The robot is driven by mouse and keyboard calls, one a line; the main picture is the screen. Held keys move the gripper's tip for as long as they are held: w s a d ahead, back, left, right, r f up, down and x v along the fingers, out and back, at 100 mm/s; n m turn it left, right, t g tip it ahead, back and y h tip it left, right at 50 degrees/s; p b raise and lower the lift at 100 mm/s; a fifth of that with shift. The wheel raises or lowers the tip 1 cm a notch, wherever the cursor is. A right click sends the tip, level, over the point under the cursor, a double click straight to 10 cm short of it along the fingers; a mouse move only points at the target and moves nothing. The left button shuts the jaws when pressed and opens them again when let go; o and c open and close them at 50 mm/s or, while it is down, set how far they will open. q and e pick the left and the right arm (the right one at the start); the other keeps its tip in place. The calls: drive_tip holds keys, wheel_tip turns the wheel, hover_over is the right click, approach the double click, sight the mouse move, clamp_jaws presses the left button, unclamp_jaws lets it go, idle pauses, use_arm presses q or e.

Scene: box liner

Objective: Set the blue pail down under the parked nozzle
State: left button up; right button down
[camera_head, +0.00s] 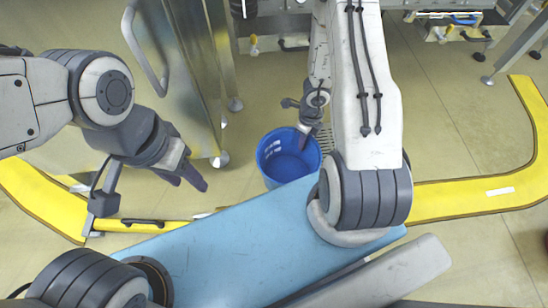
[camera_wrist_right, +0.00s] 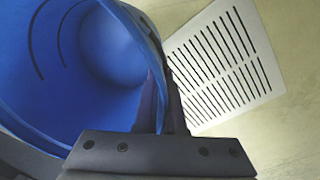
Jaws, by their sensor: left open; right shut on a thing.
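The blue pail (camera_head: 277,168) is in the middle of the head view, its open mouth facing up and its inside empty. My right gripper (camera_head: 305,132) is at the pail's far right rim. In the right wrist view the pail (camera_wrist_right: 95,45) fills the left side, and the right gripper (camera_wrist_right: 162,100) is shut on its rim wall. I cannot tell whether the pail touches the floor. My left gripper (camera_head: 196,180) is open and empty, left of the pail and apart from it. I cannot make out the parked nozzle for certain.
A slotted white floor grate (camera_wrist_right: 225,62) lies beside the pail in the right wrist view. A steel cabinet (camera_head: 180,70) stands at the back left. Yellow floor marking (camera_head: 470,195) runs along the right. Bare floor (camera_head: 440,120) lies to the right of my right arm.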

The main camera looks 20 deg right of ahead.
sight(279, 152)
drive_tip(key=w+a+f, duration=0.1)
drive_tip(key=a, duration=0.1)
drive_tip(key=w+a+f+p, duration=0.1)
drive_tip(key=w+a, duration=0.1)
drive_tip(key=w+a+f+p, duration=0.1)
drive_tip(key=a+f, duration=0.1)
drive_tip(key=shift+w+a+f, duration=0.1)
drive_tip(key=shift+w+a, duration=0.05)
drive_tip(key=shift+a, duration=0.1)
drive_tip(key=shift+a+f, duration=0.1)
drive_tip(key=shift+f, duration=0.15)
wheel_tip(279, 152, down, 4)
drive_tip(key=b, duration=0.4)
drive_tip(key=shift+r, duration=0.15)
drive_tip(key=c, duration=1.4)
unclamp_jaws()
drive_tip(key=shift+f, duration=0.2)
drive_tip(key=o, duration=0.4)
